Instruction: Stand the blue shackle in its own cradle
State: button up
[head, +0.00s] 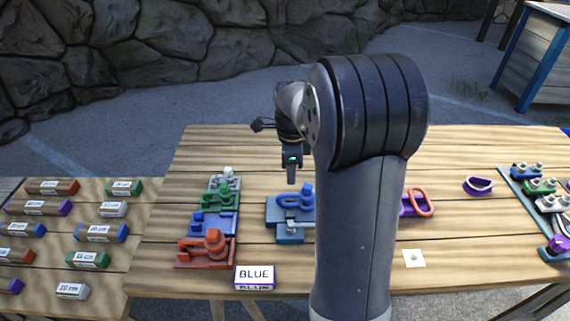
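A blue U-shaped piece (287,202) that looks like the blue shackle lies on a blue plate (277,217) with an upright blue peg, mid-table. A row of coloured stepped blocks stands to its left; the blue block (222,224) sits between the green and red ones. I cannot tell for sure which of these is the blue shackle's own cradle. My gripper (291,178) points down just above the far side of the blue plate. Its fingers are seen edge-on and show no clear gap; no held thing can be made out. My arm hides the table's middle right.
A BLUE sign (254,276) stands at the front edge. Red (211,247), green (221,198) and grey blocks flank the blue one. A side table (130,220) holds labelled bars.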

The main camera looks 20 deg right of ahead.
aim_at(291, 193)
notch_tip(291, 193, down, 5)
jog(key=b, duration=0.4)
jog(key=shift+s, duration=0.1)
jog(key=shift+f+b, duration=0.85)
jog(key=shift+f, duration=0.55)
jog(key=shift+c, duration=0.2)
grip_shut()
jog(key=shift+r, duration=0.1)
jog(key=shift+r+p, duration=2.15)
jog(key=shift+r, duration=0.35)
